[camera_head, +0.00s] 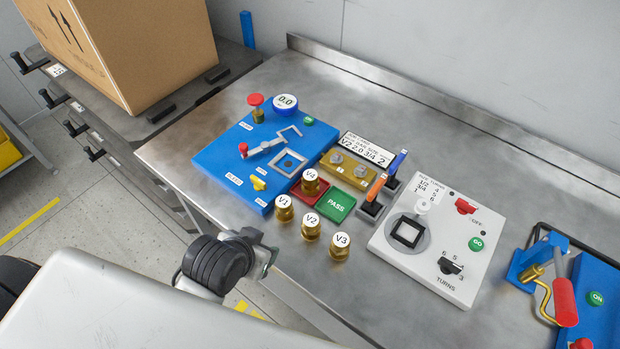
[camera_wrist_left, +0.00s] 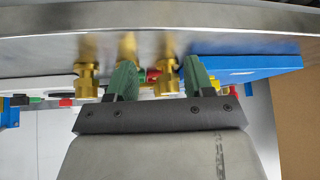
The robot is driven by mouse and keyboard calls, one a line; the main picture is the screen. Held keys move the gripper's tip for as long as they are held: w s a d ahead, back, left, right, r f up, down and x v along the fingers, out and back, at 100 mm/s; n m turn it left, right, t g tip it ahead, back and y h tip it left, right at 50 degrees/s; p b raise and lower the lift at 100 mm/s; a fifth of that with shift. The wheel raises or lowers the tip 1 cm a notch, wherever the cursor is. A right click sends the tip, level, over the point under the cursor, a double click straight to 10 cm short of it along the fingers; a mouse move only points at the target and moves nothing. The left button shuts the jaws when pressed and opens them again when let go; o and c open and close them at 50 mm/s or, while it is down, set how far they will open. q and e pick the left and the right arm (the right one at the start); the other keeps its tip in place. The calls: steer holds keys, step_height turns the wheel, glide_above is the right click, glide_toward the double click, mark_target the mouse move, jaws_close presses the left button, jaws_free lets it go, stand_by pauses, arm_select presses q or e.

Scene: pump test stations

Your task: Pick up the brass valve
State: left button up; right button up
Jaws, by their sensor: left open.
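Three brass valves with white tops stand upright on the bench: V1 (camera_head: 284,208), V2 (camera_head: 311,228) and V3 (camera_head: 340,245). Another brass valve, V4 (camera_head: 311,183), stands on a red pad (camera_head: 304,198). My left gripper (camera_wrist_left: 159,68) is open, its two green fingers apart. In the left wrist view, which looks upside down, one brass valve (camera_wrist_left: 166,78) appears between the fingers, with no clear contact. Another brass valve (camera_wrist_left: 88,82) shows outside the left finger; one more (camera_wrist_left: 127,47) is partly hidden behind that finger. Their labels are unreadable there. My right gripper is out of view.
A blue station (camera_head: 236,160) lies left of the valves, and a white panel (camera_head: 435,275) right. A green PASS pad (camera_head: 336,204) adjoins the red pad. Behind are a brass block (camera_head: 338,173) and upright levers. A cardboard box (camera_head: 130,45) stands back left. Bare bench lies in front.

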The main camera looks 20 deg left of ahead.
arm_select(q)
steer(key=w+d+r+t+h, duration=0.15)
steer(key=w+r+t, duration=0.35)
steer(key=w, duration=0.5)
glide_toward(310, 174)
steer(key=x, duration=0.3)
steer(key=shift+f, duration=0.25)
steer(key=shift+p+x, duration=0.65)
steer(key=shift+x, duration=2.4)
steer(key=shift+r, duration=0.1)
steer(key=shift+c, duration=0.3)
steer(key=c, duration=0.8)
steer(key=shift+o, duration=0.2)
steer(key=shift+r, duration=0.15)
